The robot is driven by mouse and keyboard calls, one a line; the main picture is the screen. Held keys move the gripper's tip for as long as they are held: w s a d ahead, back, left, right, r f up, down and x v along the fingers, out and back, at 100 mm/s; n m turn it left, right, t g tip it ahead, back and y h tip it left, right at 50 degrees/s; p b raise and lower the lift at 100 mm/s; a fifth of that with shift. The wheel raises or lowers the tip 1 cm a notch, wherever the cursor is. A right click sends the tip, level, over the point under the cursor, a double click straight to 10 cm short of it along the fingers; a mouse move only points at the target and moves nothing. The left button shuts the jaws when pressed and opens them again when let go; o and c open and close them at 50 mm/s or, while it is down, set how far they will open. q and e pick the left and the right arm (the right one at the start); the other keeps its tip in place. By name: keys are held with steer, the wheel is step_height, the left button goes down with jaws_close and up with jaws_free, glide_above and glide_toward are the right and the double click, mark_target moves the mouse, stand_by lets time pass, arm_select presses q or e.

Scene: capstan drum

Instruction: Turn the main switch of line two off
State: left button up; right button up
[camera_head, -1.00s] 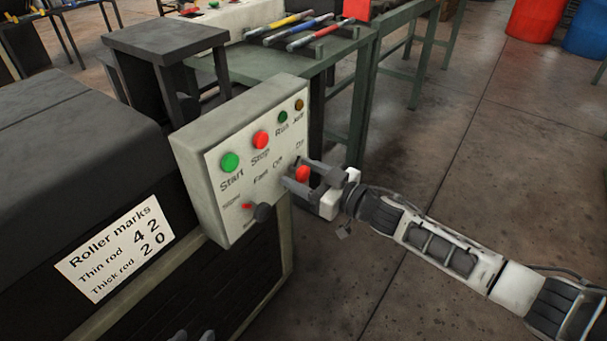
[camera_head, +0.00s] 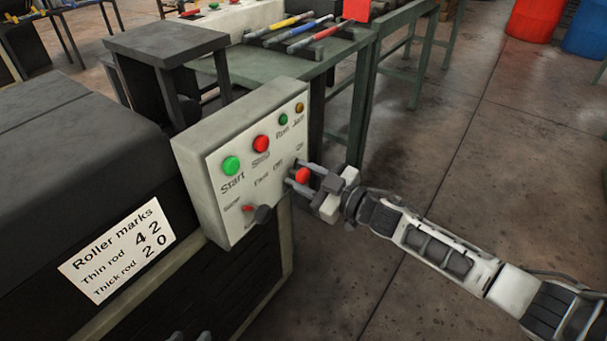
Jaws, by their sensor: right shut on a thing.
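A grey control box (camera_head: 232,110) is on the front of a dark machine. Its pale face has a green Start button (camera_head: 231,166), a red Stop button (camera_head: 261,143), two small lamps and a black knob (camera_head: 263,214). At its right edge is a red switch handle (camera_head: 302,175), near small Off and On labels. My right gripper (camera_head: 303,177) reaches in from the right and is shut on this red handle, with one finger on each side. The handle's base is partly hidden. Only dark tips of my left gripper (camera_head: 190,337) show at the bottom edge; their opening is unclear.
A roller marks sign (camera_head: 117,250) is on the machine below left of the box. A green bench (camera_head: 290,62) with several coloured-handle tools stands behind. Red (camera_head: 535,18) and blue (camera_head: 585,38) drums stand far right. The floor at right is clear.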

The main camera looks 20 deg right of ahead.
steer(key=n, duration=0.5)
steer(key=shift+n, duration=0.4)
steer(key=n, duration=0.2)
steer(key=shift+n, duration=1.2)
steer(key=shift+n+b, duration=0.35)
steer(key=shift+n, duration=0.45)
arm_select(q)
steer(key=shift+w+d+f, duration=0.15)
steer(key=shift+d+f, duration=0.2)
steer(key=shift+f, duration=0.35)
arm_select(e)
steer(key=shift+n, duration=1.1)
arm_select(q)
steer(key=shift+w, duration=0.1)
